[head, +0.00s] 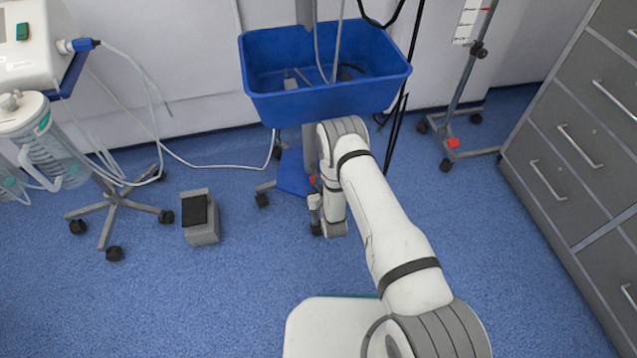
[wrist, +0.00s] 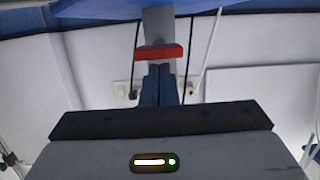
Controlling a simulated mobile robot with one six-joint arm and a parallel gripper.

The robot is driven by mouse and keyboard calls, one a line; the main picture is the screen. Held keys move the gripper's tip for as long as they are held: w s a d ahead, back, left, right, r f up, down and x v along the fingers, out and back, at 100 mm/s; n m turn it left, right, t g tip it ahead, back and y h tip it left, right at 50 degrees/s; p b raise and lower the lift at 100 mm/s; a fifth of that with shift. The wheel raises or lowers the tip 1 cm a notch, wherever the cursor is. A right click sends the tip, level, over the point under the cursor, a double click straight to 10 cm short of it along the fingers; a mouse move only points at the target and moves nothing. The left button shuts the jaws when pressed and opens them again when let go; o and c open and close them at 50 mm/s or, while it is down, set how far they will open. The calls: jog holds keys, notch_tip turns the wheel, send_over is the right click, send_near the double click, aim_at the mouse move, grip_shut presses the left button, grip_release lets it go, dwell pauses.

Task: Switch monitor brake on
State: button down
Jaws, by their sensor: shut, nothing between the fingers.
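A red brake lever (wrist: 158,52) shows in the wrist view in front of a grey upright. In the head view a small red part (head: 312,181) shows beside my wrist, low on the stand with the blue base (head: 291,176). My gripper (wrist: 160,68) is shut and empty, with its fingertips just below the red lever in the wrist view. I cannot tell whether they touch it. My arm and wrist hide part of the stand's base in the head view. The monitor itself is not in view.
A blue bin (head: 330,103) hangs on the stand above my wrist. A grey foot pedal (head: 201,232) and a wheeled suction stand (head: 112,205) are at left. A wheeled pole (head: 463,95) and grey drawers (head: 572,140) are at right. Floor between pedal and arm is clear.

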notch_tip(320, 180, down, 5)
jog(key=b, duration=0.3)
jog(key=shift+s+r, duration=0.1)
jog(key=shift+r, duration=0.15)
notch_tip(320, 180, up, 5)
jog(key=s+p, duration=0.2)
jog(key=p, duration=0.2)
jog(key=s+d+f+p, duration=0.2)
jog(key=s+d, duration=0.1)
jog(key=s, duration=0.6)
jog(key=shift+s+d+f, duration=0.15)
jog(key=shift+f, duration=0.25)
